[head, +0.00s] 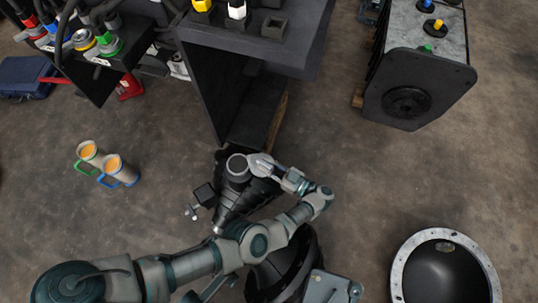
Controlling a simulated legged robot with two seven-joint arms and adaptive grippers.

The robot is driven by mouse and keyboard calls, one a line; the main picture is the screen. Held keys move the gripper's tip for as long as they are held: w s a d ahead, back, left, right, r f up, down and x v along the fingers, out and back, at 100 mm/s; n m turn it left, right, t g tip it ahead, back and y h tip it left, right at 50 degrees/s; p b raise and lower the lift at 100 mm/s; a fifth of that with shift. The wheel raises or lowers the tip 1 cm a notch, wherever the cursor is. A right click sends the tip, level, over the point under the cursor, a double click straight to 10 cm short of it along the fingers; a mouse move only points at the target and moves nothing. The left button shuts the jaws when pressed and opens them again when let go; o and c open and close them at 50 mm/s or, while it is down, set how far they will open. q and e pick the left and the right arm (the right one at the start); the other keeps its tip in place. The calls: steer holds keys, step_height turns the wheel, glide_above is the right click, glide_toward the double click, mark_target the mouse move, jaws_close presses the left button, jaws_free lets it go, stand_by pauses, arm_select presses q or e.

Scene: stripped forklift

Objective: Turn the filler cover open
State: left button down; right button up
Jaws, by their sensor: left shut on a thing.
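A round grey cap, which looks like the filler cover (237,166), sits on top of a dark ribbed part (243,197) near the middle of the head view. My left arm comes in from the lower left, bends at the right and reaches back to the cap. My left gripper (256,163) is at the cap's right side and shut on it. The fingertips are small and partly hidden, so the exact grip is hard to see. The cover's hinge or thread cannot be made out. My right gripper is not in view.
A dark bench (250,40) with coloured knobs stands just behind. A grey block with a dark plate (410,95) is at the upper right. A large ring-rimmed bowl (397,272) is at the lower right. Two mugs (118,170) stand on the left floor. The right-centre floor is clear.

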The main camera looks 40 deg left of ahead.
arm_select(q)
steer(key=c, duration=1.5)
jaws_free()
steer(key=shift+w+r, duration=0.1)
steer(key=shift+w, duration=0.1)
steer(key=o, duration=0.4)
steer(key=shift+a, duration=0.1)
